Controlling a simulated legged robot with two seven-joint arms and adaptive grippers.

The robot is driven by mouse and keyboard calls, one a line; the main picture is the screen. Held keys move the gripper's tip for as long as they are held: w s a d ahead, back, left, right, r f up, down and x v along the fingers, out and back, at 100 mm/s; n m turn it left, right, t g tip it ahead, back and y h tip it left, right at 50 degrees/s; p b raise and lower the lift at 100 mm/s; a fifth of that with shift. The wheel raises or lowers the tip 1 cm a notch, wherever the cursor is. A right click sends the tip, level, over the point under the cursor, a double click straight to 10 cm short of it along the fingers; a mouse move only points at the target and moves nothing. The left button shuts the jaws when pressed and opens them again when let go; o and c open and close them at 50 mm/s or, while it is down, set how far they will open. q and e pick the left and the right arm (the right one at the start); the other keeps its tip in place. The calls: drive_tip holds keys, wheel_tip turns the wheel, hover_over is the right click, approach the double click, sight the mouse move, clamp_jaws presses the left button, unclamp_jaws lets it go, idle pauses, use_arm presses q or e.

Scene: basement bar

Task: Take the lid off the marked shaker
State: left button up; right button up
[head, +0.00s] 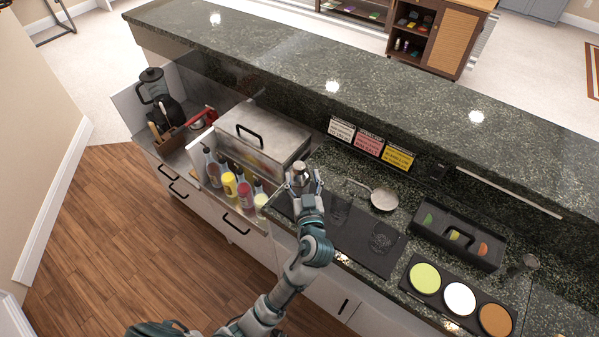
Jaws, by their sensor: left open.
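A small silvery metal piece (300,169), which looks like the top of a shaker, shows between the fingers of my left gripper (304,180) in the head view. It is at the left end of the dark bar mat (363,240). The left gripper is open, with its fingers around or just in front of the metal piece; I cannot tell whether they touch it. The gripper and wrist hide the lower part, and no mark on it can be made out. My right gripper is not in view.
Several bottles (245,191) and a steel box with a handle (268,143) stand left of the gripper. A strainer (384,200), a black caddy (459,238) and a tray of coloured rounds (459,298) lie to the right. A raised granite ledge (370,100) runs behind.

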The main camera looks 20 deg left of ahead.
sight(300, 172)
use_arm(q)
drive_tip(key=x, duration=0.4)
drive_tip(key=shift+a, duration=0.2)
drive_tip(key=c, duration=1.3)
drive_tip(key=shift+o, duration=0.2)
